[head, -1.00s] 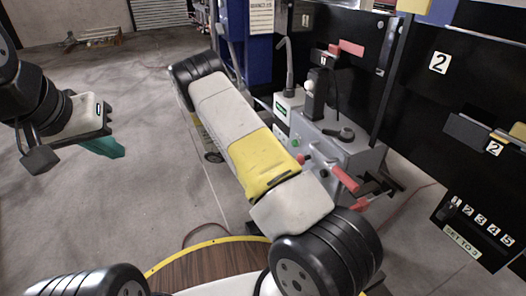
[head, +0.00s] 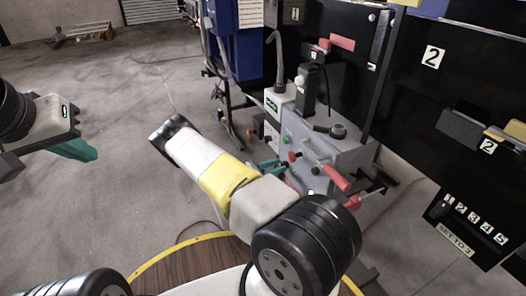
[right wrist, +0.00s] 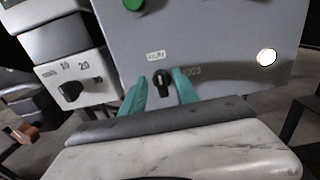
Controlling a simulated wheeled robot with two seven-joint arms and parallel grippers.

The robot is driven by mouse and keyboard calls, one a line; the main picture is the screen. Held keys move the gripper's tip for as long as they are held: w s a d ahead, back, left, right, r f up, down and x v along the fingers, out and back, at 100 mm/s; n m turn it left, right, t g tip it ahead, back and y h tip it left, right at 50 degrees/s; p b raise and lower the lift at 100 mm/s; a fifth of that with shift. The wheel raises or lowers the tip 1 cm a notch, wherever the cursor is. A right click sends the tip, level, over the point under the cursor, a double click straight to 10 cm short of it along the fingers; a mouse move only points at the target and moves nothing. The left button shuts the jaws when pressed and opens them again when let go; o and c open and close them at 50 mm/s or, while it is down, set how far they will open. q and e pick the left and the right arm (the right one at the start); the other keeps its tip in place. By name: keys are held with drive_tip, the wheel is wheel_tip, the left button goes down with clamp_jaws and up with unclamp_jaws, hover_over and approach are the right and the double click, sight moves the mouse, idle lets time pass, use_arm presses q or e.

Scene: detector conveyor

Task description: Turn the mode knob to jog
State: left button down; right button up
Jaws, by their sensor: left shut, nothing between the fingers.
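The mode knob (right wrist: 163,82) is a small black knob on the grey panel (right wrist: 220,45), seen in the right wrist view. Its pointer stands nearly upright, toward the RUN label (right wrist: 156,55). The JOG label (right wrist: 191,71) is to its upper right, partly covered by a finger. My right gripper (right wrist: 162,88) is open, with one teal finger on each side of the knob; contact is not clear. In the head view my right gripper (head: 275,166) is at the front of the grey machine. My left gripper (head: 78,151) is shut and empty, far from the machine.
A second black knob (right wrist: 70,92) marked 10 and 20 sits on a white box to the left. A green button (right wrist: 133,4) is above the mode knob. Red-handled levers (head: 333,177) stick out right of my right gripper. A round wooden table (head: 190,262) is in front.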

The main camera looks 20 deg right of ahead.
drive_tip(key=shift+d, duration=0.55)
drive_tip(key=shift+c, duration=0.5)
clamp_jaws()
drive_tip(key=shift+m, duration=0.4)
drive_tip(key=m, duration=1.1)
drive_tip(key=s+f+m, duration=0.1)
drive_tip(key=m, duration=0.5)
drive_tip(key=shift+m, duration=0.3)
